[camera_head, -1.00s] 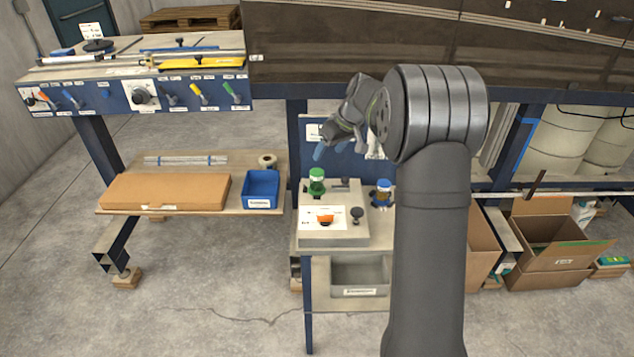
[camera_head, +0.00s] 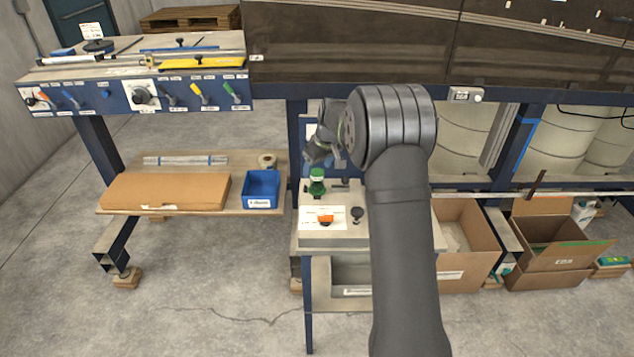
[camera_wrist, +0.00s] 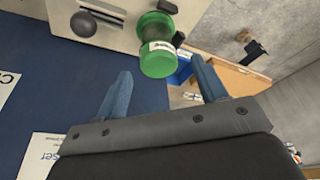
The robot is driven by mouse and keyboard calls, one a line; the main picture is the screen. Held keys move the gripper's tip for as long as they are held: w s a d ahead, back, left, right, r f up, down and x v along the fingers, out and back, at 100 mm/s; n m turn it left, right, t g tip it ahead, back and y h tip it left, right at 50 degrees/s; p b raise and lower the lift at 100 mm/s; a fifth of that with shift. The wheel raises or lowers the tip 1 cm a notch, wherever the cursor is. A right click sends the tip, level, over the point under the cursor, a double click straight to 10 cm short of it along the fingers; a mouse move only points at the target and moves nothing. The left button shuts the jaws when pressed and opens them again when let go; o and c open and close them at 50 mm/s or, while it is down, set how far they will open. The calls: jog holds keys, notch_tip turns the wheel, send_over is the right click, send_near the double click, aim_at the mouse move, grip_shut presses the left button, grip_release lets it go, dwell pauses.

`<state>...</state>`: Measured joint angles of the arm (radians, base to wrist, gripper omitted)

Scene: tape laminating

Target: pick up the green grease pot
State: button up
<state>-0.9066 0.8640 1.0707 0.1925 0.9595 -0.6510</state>
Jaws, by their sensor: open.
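The green grease pot (camera_head: 317,180) stands upright on the small bench, at the back left of its top. In the wrist view the pot (camera_wrist: 158,57) shows its green ends and a white label, beyond the fingertips and between their lines. My gripper (camera_wrist: 166,85) has two blue fingers, spread apart with nothing between them. In the head view my gripper (camera_head: 312,160) hangs just above and behind the pot, partly hidden by my wrist. Pot and fingers look apart in the wrist view.
The small bench (camera_head: 345,240) also carries an orange switch (camera_head: 325,220) on a white plate and a black knob (camera_head: 357,213). A blue panel (camera_wrist: 50,100) rises close behind. A blue bin (camera_head: 262,188) sits on the shelf to the left.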

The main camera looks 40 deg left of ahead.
aim_at(317, 171)
jog(key=shift+x, duration=2.7)
jog(key=shift+d, duration=0.15)
jog(key=c, duration=1.1)
jog(key=shift+c, duration=0.2)
